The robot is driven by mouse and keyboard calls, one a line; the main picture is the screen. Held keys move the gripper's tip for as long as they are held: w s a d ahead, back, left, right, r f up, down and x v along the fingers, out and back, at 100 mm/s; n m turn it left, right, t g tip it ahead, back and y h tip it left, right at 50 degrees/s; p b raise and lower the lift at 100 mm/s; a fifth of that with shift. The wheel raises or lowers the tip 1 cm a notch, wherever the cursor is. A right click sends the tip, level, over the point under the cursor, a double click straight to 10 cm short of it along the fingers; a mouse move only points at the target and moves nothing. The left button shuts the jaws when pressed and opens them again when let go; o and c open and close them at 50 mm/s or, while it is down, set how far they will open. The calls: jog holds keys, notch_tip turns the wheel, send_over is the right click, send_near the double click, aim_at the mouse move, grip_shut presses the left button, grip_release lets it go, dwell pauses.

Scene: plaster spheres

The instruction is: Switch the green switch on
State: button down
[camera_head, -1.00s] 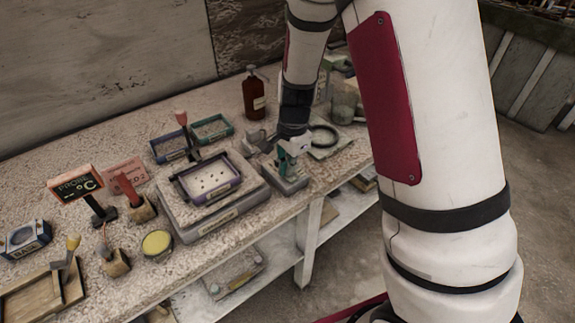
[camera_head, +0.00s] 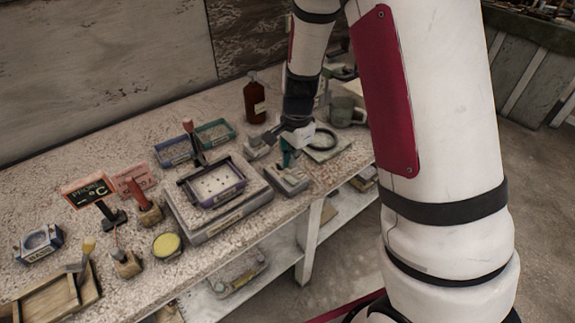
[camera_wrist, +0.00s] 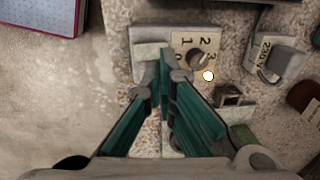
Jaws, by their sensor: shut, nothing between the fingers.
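My gripper (camera_head: 287,158) is shut and empty, its teal fingers pointing down at the right part of the bench. In the wrist view, the closed fingertips (camera_wrist: 166,76) are over or at the near edge of a grey box with a numbered dial (camera_wrist: 197,57); contact cannot be told. A small block with a dark slot (camera_wrist: 230,95) lies right of the fingers. A green piece (camera_wrist: 243,134) near it, partly behind my gripper, looks like the green switch's handle. Its tilt is unclear. I cannot pick out the green switch in the head view.
A grey "230 V" unit (camera_wrist: 275,58) stands right of the dial. A brown bottle (camera_head: 255,97) and a ring (camera_head: 321,139) stand near my gripper.

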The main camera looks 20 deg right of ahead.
aim_at(287, 175)
notch_tip(287, 175, up, 10)
jog(key=w, duration=0.1)
jog(key=shift+w+a+f, duration=0.15)
jog(key=shift+w+a, duration=0.1)
jog(key=shift+w, duration=0.15)
